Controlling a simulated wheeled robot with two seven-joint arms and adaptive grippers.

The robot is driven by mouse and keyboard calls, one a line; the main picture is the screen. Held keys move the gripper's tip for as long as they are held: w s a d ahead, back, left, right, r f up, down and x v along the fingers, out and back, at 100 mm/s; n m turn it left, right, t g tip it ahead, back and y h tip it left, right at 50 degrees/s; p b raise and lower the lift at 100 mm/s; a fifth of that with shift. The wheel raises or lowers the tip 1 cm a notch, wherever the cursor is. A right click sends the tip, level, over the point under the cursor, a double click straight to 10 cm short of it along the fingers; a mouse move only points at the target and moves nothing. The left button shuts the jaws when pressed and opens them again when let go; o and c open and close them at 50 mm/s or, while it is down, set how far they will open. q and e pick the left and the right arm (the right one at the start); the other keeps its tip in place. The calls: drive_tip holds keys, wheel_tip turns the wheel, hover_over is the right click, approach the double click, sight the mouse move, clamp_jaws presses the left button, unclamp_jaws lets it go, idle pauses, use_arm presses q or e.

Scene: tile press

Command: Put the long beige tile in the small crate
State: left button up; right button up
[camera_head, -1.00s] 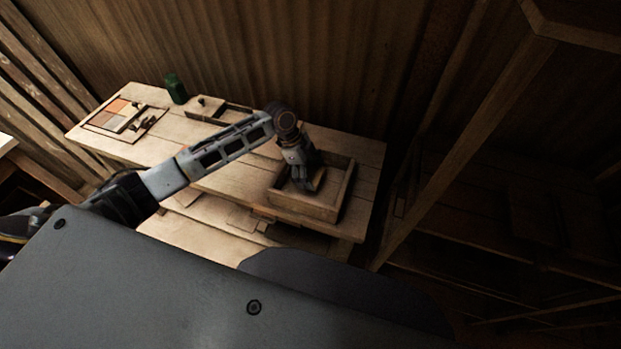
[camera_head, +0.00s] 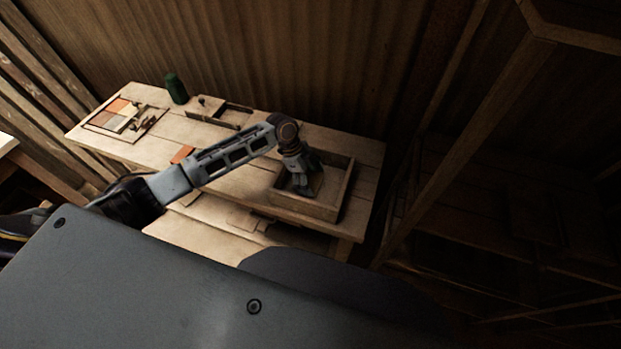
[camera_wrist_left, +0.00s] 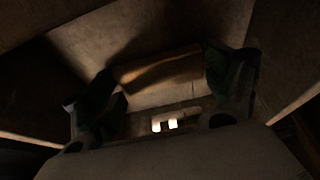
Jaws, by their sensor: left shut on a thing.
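The small wooden crate (camera_head: 345,192) stands at the right end of the workbench. My left gripper (camera_head: 303,190) points down inside the crate's walls. In the left wrist view my left gripper (camera_wrist_left: 160,85) is shut on a long beige-brown tile (camera_wrist_left: 157,70), which spans between the two fingers. In the head view the fingers and wrist largely hide the tile. I cannot tell whether the tile touches the crate's floor. My right gripper is not in view.
A framed board (camera_head: 115,118) with coloured tiles lies at the bench's left end, near a green cylinder (camera_head: 176,88). A wooden fixture (camera_head: 220,111) stands at the back. An orange-red tile (camera_head: 181,154) lies behind my arm. A wooden post (camera_head: 470,130) rises right of the bench.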

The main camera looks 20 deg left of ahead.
use_arm(q)
drive_tip(key=shift+f, duration=0.1)
drive_tip(key=o, duration=0.9)
drive_tip(key=shift+b+v, duration=0.35)
drive_tip(key=shift+v, duration=5.75)
